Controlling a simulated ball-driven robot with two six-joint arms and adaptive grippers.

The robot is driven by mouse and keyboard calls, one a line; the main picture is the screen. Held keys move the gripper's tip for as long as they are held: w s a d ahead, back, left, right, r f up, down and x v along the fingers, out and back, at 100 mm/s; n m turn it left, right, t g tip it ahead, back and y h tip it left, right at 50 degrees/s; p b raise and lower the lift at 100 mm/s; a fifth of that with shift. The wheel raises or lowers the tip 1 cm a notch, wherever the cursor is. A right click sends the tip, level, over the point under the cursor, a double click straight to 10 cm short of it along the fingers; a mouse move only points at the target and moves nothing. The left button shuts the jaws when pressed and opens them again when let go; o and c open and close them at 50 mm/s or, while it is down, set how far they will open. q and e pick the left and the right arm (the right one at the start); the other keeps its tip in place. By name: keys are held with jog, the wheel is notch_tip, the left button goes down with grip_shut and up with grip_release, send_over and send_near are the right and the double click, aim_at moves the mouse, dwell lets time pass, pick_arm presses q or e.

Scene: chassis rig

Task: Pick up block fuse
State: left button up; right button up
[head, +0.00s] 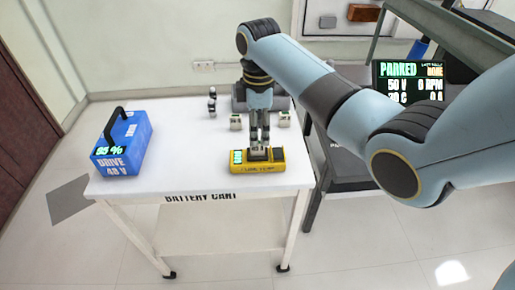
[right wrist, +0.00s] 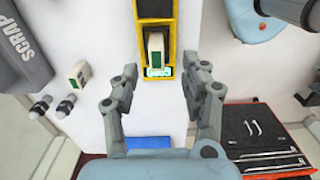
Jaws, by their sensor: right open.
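A white and green block fuse (right wrist: 154,48) sits in the yellow tester (right wrist: 143,30), seen in the right wrist view. The tester (head: 268,168) also shows in the head view, near the front edge of the cart. My left gripper is out of view.
A blue drive battery (head: 123,140) stands at the cart's left. Small dark-and-pale cylinders (head: 212,104) and a grey scrap bin (right wrist: 22,60) are near the blocks. The white cart top (head: 185,150) is clear between battery and tester. A dark tool tray (right wrist: 262,135) lies beside the cart.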

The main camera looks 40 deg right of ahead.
aim_at(257, 149)
jog(key=f, duration=0.5)
jog(key=shift+w+f, duration=0.25)
jog(key=shift+f, duration=0.15)
grip_shut()
